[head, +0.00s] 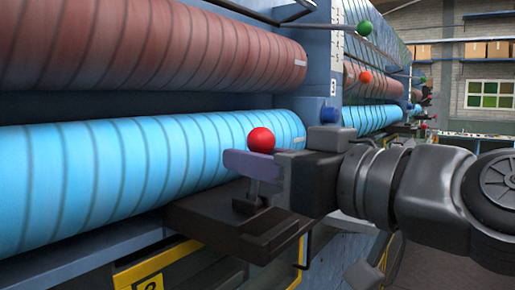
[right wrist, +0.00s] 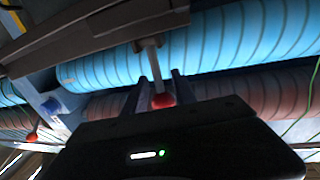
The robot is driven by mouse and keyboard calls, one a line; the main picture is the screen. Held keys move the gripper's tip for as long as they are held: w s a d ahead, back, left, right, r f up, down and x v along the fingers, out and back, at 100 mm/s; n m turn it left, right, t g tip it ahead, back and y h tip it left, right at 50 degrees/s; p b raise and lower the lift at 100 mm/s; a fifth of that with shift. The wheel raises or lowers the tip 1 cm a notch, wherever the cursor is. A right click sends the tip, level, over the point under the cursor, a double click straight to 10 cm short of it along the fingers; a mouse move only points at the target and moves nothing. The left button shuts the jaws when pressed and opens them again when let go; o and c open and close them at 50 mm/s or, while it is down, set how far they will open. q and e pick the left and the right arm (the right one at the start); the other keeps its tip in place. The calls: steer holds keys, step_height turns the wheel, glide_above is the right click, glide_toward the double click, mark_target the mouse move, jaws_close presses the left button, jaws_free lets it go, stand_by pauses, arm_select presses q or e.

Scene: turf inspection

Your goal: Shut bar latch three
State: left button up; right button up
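A latch handle with a red ball knob (head: 261,140) stands in front of the light-blue roll, above a dark bar (head: 235,222). In the right wrist view, the knob (right wrist: 162,100) and its grey stem (right wrist: 153,62) lie between my right gripper's fingers (right wrist: 155,92). My right gripper (head: 255,167) comes in from the right in the head view, its purple-grey near finger in front of the stem just below the knob. The fingers look apart, with a small gap beside the stem; the far finger is hidden. My left gripper is not in view.
The light-blue roll (head: 100,180) and a brown roll (head: 140,45) above it lie close behind the gripper. A yellow-framed panel (head: 160,265) is below, its number plate cut off. Green (head: 365,27) and orange (head: 365,77) knobs sit further back.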

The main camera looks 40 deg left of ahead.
steer(key=shift+c, duration=0.4)
steer(key=c, duration=0.6)
jaws_close()
